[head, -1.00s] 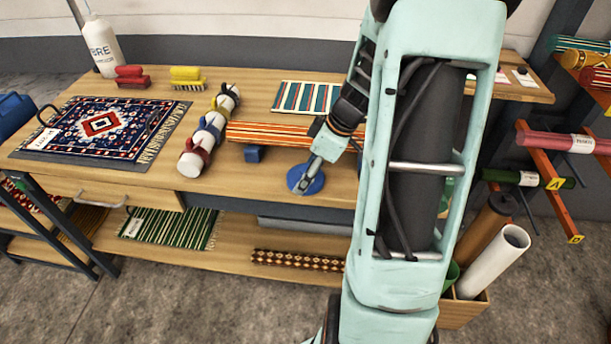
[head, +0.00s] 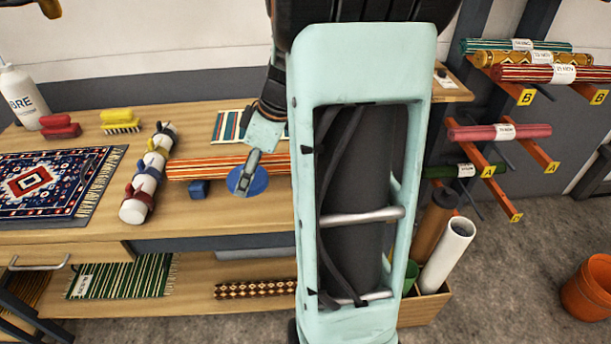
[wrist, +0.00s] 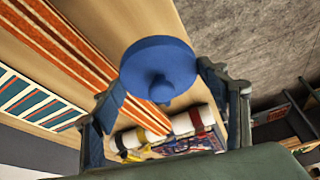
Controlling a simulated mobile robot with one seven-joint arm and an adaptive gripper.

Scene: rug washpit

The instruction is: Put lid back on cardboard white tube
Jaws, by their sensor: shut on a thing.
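The lid is a round blue disc (head: 247,182) held above the front part of the workbench. My gripper (head: 252,160) is shut on it. In the wrist view the lid (wrist: 158,62) shows its flat blue face and a round boss, between the two fingers of my gripper (wrist: 160,95). The white cardboard tube (head: 447,257) leans in a wooden box at the right end of the bench, to the right of my arm. Its upper end is open and faces up. The lid is well apart from the tube.
A brown tube (head: 433,222) and something green share the wooden box (head: 430,307). Racks with rolled rugs (head: 500,132) stand behind it. The bench (head: 230,215) holds a striped roll (head: 215,167), a strapped white roll (head: 150,170) and a patterned rug. An orange bucket (head: 590,288) stands right.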

